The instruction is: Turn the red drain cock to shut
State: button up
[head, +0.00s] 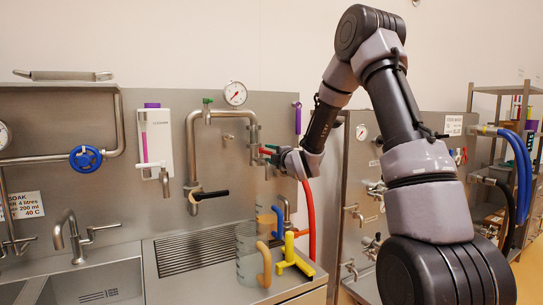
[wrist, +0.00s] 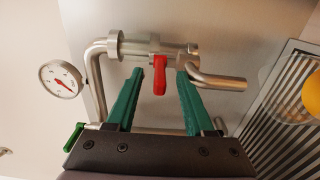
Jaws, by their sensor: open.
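The red drain cock (wrist: 160,76) shows in the wrist view as a short red lever on a steel pipe valve, hanging toward the bottom of the picture. My gripper (wrist: 160,71) is open, with one green finger on each side of the lever. There are gaps on both sides, and neither finger clearly touches it. In the head view my gripper (head: 268,154) is at the steel pipework on the back panel, and a small part of the red lever (head: 265,151) shows there. My gripper hides most of the valve in that view.
A pressure gauge (wrist: 61,79) and a green handle (wrist: 74,137) are left of the fingers in the wrist view. Below my gripper in the head view stand clear jugs (head: 248,258) and a yellow object (head: 291,257). A red hose (head: 310,215) hangs to the right.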

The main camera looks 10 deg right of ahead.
grip_shut()
jog(key=shift+s+a, duration=0.2)
jog(key=shift+a, duration=0.95)
jog(key=shift+a, duration=0.8)
